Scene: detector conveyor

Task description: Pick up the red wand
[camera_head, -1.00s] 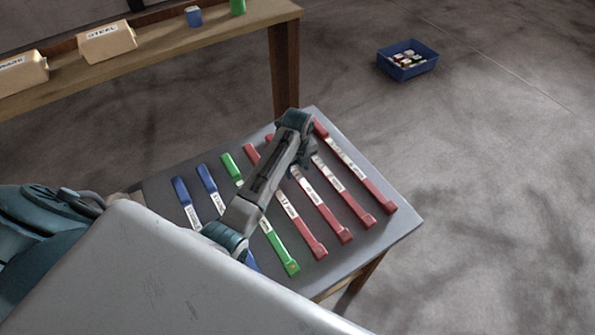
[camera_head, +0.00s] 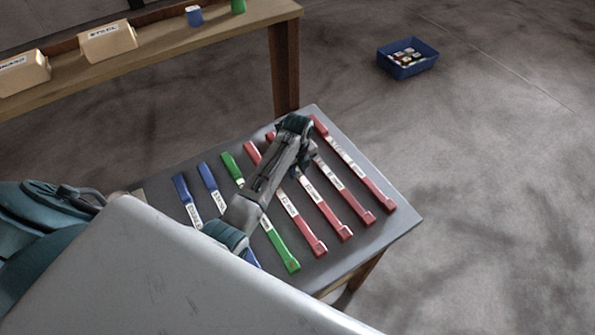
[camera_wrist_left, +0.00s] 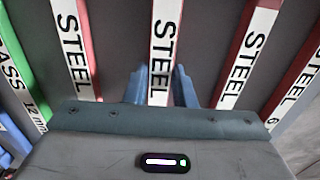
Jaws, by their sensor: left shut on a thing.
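Several red wands with white labels lie side by side on a grey table (camera_head: 405,222). My left gripper (camera_head: 302,165) reaches down over them and is shut on the second red wand from the left (camera_head: 325,211). In the left wrist view, the blue-grey fingers (camera_wrist_left: 161,88) sit on either side of this wand's white label (camera_wrist_left: 162,50), which reads STEEL. The wand appears to rest on the table in its row. My arm hides part of its upper length in the head view. My right gripper is not in view.
A green wand (camera_head: 280,245) and blue wands (camera_head: 186,195) lie to the left. Another red wand (camera_head: 355,203) lies close to the right. A wooden bench (camera_head: 190,45) with labelled blocks stands behind. A blue bin (camera_head: 408,71) is on the floor, with open floor around it.

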